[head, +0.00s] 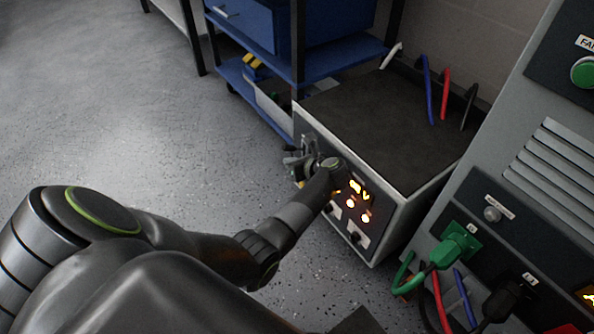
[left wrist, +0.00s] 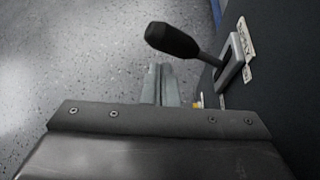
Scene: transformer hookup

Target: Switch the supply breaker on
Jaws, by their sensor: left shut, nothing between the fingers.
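The supply breaker's lever shows in the left wrist view: a black rounded handle (left wrist: 172,40) on a thin shaft, standing out of a grey slotted plate (left wrist: 232,62) on a dark panel. My left gripper (left wrist: 160,72) is shut and empty, its fingertips just below the handle in that picture. I cannot tell whether they touch it. In the head view my left gripper (head: 297,160) is at the left part of the front panel of a grey cabinet (head: 415,208). My wrist hides most of the lever there. My right gripper is not in view.
The front panel has lit orange lamps (head: 365,217) right of my wrist. Blue, red and black cables (head: 445,92) rise behind the dark cabinet top. A tall grey unit (head: 520,140) with a green plug (head: 458,243) stands at right. A blue cart (head: 335,62) stands behind. Floor at left is clear.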

